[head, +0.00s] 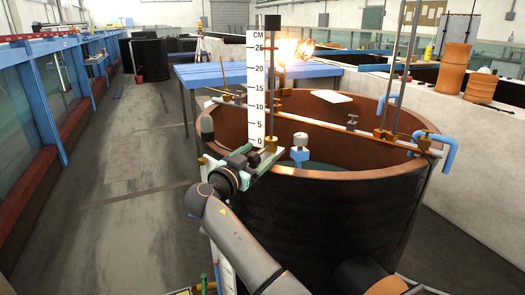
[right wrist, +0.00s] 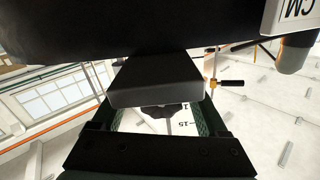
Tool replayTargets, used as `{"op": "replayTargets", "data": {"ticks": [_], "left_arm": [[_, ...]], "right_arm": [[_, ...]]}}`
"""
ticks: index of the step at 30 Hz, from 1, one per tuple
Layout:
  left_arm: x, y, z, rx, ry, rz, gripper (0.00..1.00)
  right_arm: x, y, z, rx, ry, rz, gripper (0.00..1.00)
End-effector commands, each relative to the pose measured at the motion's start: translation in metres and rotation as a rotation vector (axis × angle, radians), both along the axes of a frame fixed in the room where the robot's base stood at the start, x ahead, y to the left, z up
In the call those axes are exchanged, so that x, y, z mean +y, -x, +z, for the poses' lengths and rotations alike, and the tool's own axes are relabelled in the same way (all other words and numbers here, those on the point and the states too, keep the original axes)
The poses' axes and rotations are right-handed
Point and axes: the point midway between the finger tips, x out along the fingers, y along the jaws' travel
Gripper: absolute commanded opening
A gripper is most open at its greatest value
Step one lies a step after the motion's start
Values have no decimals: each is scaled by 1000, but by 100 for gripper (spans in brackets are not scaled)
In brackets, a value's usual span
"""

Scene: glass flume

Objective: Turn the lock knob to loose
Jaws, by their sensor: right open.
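The point gauge stands on the near-left rim of the dark round tank (head: 340,215), with its white centimetre scale (head: 257,90) upright. A small brass fitting (head: 271,143) sits at the scale's foot. My right gripper (head: 264,160) reaches in below it, close to the scale's foot. In the right wrist view its two green-padded fingers stand apart, with a dark lobed knob (right wrist: 165,111) showing between them under a black block (right wrist: 155,80). This looks like the lock knob; contact with the fingers cannot be told. My left gripper is not in view.
A brass fitting with a black handle (right wrist: 228,83) is right of the fingers in the wrist view. A rail (head: 345,125) crosses the tank top, carrying upright rods. A blue table (head: 220,75) stands behind. The floor aisle (head: 115,190) at left is mostly clear.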

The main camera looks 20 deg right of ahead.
Motion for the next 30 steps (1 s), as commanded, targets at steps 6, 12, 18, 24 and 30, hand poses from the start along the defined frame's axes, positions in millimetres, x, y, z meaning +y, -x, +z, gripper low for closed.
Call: {"op": "replayTargets", "data": {"ticks": [6, 12, 18, 24, 30], "left_arm": [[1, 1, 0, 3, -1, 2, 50], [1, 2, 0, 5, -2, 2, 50], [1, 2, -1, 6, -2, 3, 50], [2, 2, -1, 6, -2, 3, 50], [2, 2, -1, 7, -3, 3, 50]], "right_arm": [[2, 1, 0, 1, 1, 0, 76], [2, 1, 0, 1, 0, -1, 76], [2, 1, 0, 0, 0, -1, 63], [2, 1, 0, 0, 0, -1, 40], [2, 1, 0, 0, 1, -1, 18]]}}
